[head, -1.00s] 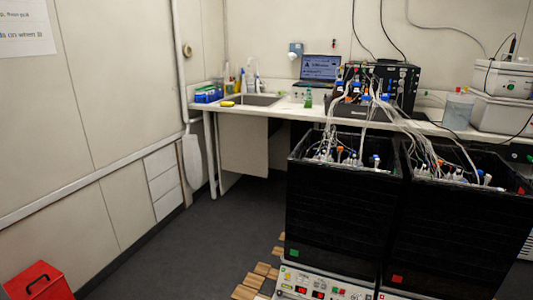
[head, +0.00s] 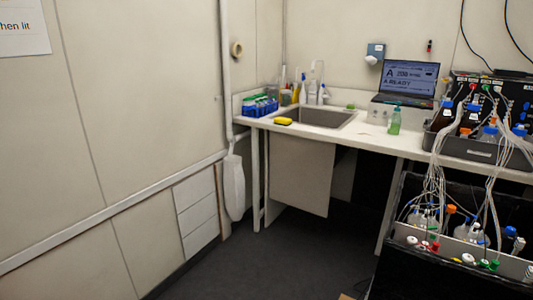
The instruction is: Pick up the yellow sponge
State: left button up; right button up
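The yellow sponge (head: 283,121) lies on the white counter (head: 370,130), at the front left of the sink (head: 318,117). It is small in the head view, and its top and front show. Nothing covers it. Neither of my grippers is in the head view.
A green bottle (head: 394,121) and a laptop (head: 408,82) are to the right. A black shaker box (head: 440,262) with tubing fills the lower right. The dark floor (head: 270,262) before the counter is open.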

aim_at(285, 122)
jog(key=i, duration=1.7)
